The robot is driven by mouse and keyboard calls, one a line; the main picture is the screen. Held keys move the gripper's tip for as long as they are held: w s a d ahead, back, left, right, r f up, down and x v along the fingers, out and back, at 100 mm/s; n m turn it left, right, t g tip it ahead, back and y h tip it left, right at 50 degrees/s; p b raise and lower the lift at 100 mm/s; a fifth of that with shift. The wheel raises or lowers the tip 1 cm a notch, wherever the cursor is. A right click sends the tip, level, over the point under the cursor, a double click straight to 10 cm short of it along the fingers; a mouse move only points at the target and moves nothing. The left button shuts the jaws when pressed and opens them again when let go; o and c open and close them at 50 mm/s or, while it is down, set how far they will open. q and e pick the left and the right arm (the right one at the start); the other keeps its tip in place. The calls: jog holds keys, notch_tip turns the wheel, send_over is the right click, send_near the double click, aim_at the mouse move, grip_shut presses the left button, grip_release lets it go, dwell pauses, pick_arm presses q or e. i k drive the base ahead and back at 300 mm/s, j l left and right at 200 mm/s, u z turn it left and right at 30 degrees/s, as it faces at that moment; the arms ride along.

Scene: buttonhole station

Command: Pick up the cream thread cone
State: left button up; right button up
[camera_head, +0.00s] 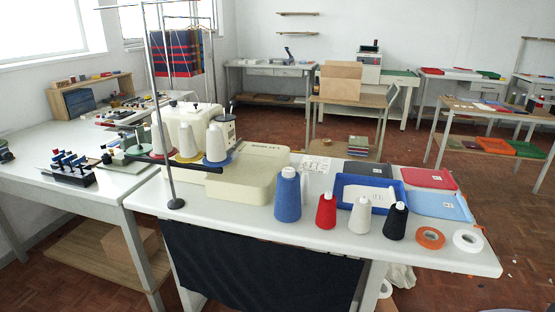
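A cream thread cone (360,216) stands upright near the front of the white table (270,228), between a red cone (326,212) and a black cone (396,222). It appears to stand clear of both. A taller blue cone (288,198) stands further left. Several other whitish cones (187,141) sit on coloured discs on the thread stand by the machine. Neither of my grippers is in view.
A blue tray (345,191) lies behind the cream cone. Orange (431,238) and white (468,241) tape rolls lie to the right. The thread stand's thin pole (164,120) rises at left. The table front before the cones is clear.

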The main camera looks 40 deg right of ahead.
aim_at(360, 221)
jog(key=z, duration=1.7)
